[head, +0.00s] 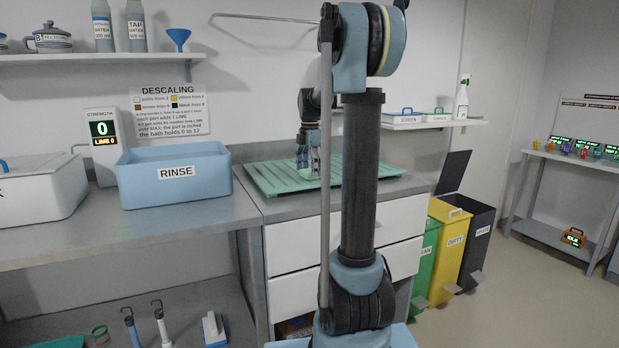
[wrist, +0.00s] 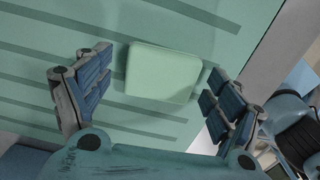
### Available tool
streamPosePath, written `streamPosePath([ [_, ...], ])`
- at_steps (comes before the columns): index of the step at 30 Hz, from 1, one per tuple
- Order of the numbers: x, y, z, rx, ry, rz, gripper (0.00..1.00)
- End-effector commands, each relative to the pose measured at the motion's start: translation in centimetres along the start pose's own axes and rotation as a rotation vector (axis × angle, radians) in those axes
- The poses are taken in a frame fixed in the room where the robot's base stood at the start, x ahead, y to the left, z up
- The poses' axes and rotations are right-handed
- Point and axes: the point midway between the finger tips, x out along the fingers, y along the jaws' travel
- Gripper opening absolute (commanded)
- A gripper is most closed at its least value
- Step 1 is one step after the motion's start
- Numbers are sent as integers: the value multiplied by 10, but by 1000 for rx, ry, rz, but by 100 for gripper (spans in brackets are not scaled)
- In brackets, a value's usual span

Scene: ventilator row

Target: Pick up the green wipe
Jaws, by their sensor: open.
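The green wipe (wrist: 162,73) is a pale green, rounded, folded pad. It lies on the green ribbed mat (wrist: 215,22) and sits between my open fingers in the wrist view. My gripper (wrist: 152,98) is open, with a gap between each finger and the wipe. In the head view my gripper (head: 308,165) points down over the mat (head: 272,188) on the counter. The wipe (head: 309,175) shows there only as a small pale patch beneath the fingers. My arm hides part of the mat.
A blue RINSE tub (head: 177,190) stands on the counter left of the mat. A strength display (head: 103,130) stands behind it. A shelf (head: 435,124) with trays and a spray bottle (head: 462,98) is at the back right. Green, yellow (head: 450,252) and dark bins stand on the floor at right.

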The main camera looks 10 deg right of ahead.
Motion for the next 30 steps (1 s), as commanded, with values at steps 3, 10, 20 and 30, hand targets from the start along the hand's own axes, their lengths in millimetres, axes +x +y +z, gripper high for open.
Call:
streamPosePath([
  [3, 0, 0, 0, 0, 0, 0, 78],
  [10, 0, 0, 0, 0, 0, 0, 45],
  [20, -3, 0, 0, 0, 0, 0, 45],
  [30, -51, 0, 0, 0, 0, 0, 45],
])
